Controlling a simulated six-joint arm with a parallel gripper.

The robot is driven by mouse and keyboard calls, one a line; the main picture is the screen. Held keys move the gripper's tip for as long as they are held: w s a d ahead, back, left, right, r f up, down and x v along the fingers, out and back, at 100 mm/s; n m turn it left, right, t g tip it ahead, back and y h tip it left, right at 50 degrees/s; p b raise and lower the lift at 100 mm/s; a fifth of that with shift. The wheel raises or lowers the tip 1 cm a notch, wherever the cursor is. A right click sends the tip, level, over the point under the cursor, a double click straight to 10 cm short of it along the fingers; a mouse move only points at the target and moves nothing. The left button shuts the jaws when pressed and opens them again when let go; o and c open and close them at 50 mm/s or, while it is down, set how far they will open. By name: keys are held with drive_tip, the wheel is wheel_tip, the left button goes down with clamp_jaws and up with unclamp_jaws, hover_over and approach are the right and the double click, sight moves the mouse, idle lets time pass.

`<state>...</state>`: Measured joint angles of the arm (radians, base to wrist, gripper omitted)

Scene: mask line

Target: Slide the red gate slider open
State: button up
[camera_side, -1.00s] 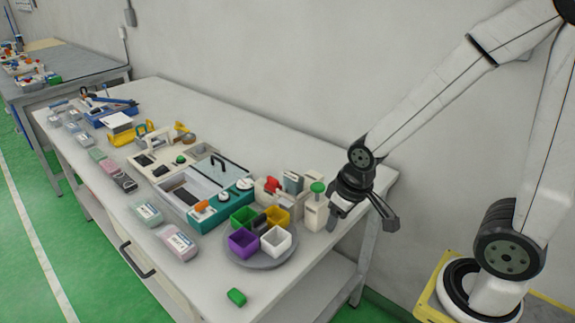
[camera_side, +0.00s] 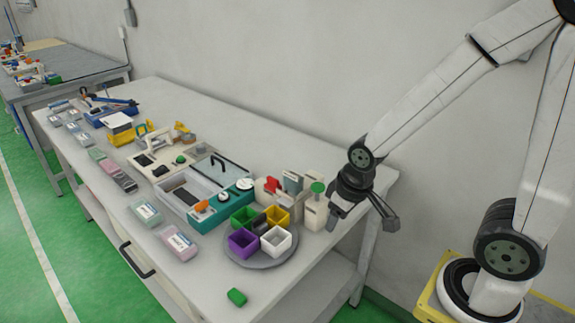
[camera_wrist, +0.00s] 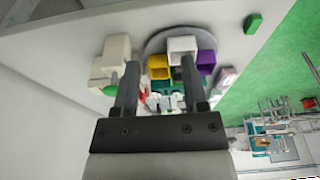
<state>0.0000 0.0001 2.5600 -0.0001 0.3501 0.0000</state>
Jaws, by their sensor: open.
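The red gate slider (camera_side: 272,184) appears as a small red piece on a cream-and-grey block unit near the right end of the table. In the wrist view, only a bit of red shows between the fingers, partly hidden, and I cannot make out its position along its track. My gripper (camera_side: 363,219) is open and empty. It hangs to the right of the block unit, apart from the slider, near the table's right edge. In the wrist view the two dark fingers (camera_wrist: 157,66) are spread, with the bins beyond them.
A cream block with a green knob (camera_side: 318,187) stands between my gripper and the slider. A round grey tray (camera_side: 236,253) with yellow, green, purple and white bins is in front. A green block (camera_side: 236,297) lies near the front edge. The table's back strip is clear.

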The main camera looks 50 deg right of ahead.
drive_tip(key=shift+c, duration=0.2)
drive_tip(key=g, duration=0.3)
hover_over(273, 179)
drive_tip(key=shift+w+r, duration=0.1)
drive_tip(key=shift+r, duration=0.25)
drive_tip(key=shift+f, duration=3.9)
clamp_jaws()
